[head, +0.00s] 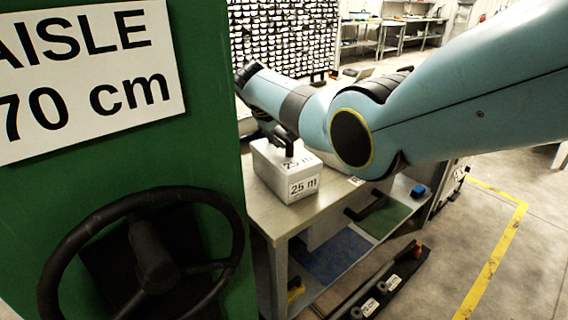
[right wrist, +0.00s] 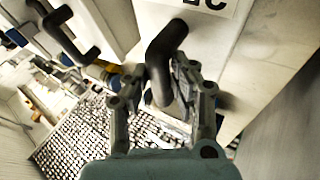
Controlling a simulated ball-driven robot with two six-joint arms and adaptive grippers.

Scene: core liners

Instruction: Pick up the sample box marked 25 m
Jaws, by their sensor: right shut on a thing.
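The sample box marked 25 m (head: 272,175) is a pale grey box with labels on its top and front and a black handle. It is at the near end of the grey bench top (head: 262,220); I cannot tell whether it touches the bench. In the right wrist view its black handle (right wrist: 163,50) is between the fingers of my right gripper (right wrist: 160,88), which is shut on it. In the head view my right arm reaches in from the right and largely hides that gripper. My left gripper is not in view.
A green cabinet with a black handwheel (head: 145,250) and an "AISLE 70 cm" sign (head: 85,75) stands close on the left. Another black handle (right wrist: 70,35) shows in the right wrist view. A lower shelf holds a blue mat (head: 335,258). Open floor lies to the right.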

